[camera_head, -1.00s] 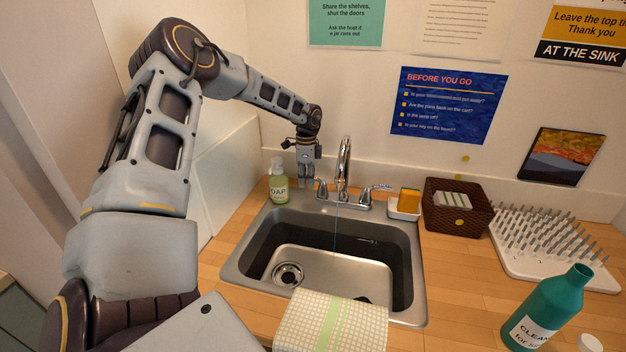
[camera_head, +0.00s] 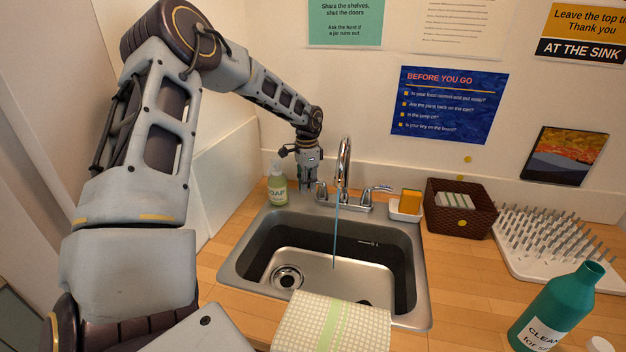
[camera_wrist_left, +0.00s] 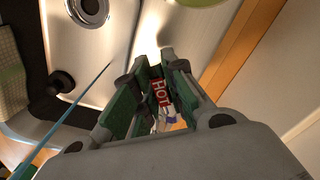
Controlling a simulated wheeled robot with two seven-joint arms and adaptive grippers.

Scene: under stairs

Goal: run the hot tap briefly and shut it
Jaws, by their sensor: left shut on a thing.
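The chrome faucet (camera_head: 343,170) stands at the back of the steel sink (camera_head: 228,268). A bluish stream of water (camera_head: 335,235) falls from its spout into the basin; it also shows in the left wrist view (camera_wrist_left: 75,108). My left gripper (camera_head: 308,186) reaches down at the left tap of the faucet. In the left wrist view my left gripper (camera_wrist_left: 155,70) is shut on the hot tap handle, whose red HOT label (camera_wrist_left: 161,97) shows between the fingers. Most of the handle is hidden by the fingers. The right tap handle (camera_head: 378,188) is free. My right gripper is out of view.
A soap bottle (camera_head: 277,188) stands close left of my left gripper. A sponge dish (camera_head: 405,214), a brown basket (camera_head: 478,222) and a white peg rack (camera_head: 552,268) are to the right. A checked cloth (camera_head: 305,325) hangs over the front rim. A teal bottle (camera_head: 560,305) stands front right.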

